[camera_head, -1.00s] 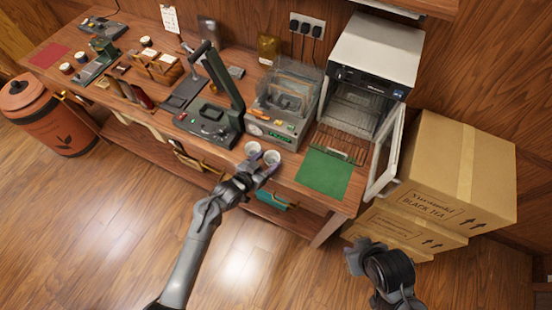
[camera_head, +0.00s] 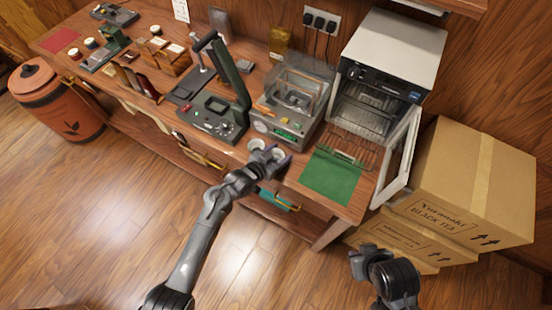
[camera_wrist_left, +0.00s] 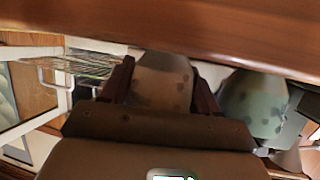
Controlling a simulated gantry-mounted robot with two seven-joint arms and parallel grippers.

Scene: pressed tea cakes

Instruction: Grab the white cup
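Two small white cups stand side by side near the front edge of the wooden table: a left cup (camera_head: 255,145) and a right cup (camera_head: 278,153). My left gripper (camera_head: 273,160) is at the right cup, reaching over the table's front edge. In the left wrist view, one speckled cup (camera_wrist_left: 162,80) lies between the two dark fingers, with little or no gap on either side; I cannot tell whether they press on it. The other cup (camera_wrist_left: 254,100) is outside the fingers, to the right. My right gripper (camera_head: 364,258) hangs away from the table; its fingers are unclear.
A green mat (camera_head: 330,178) lies right of the cups, before an oven (camera_head: 385,75) with an open glass door (camera_head: 397,160). A clear-lidded machine (camera_head: 292,105) and a press (camera_head: 212,115) stand behind and left. Cardboard boxes (camera_head: 465,185) fill the right side.

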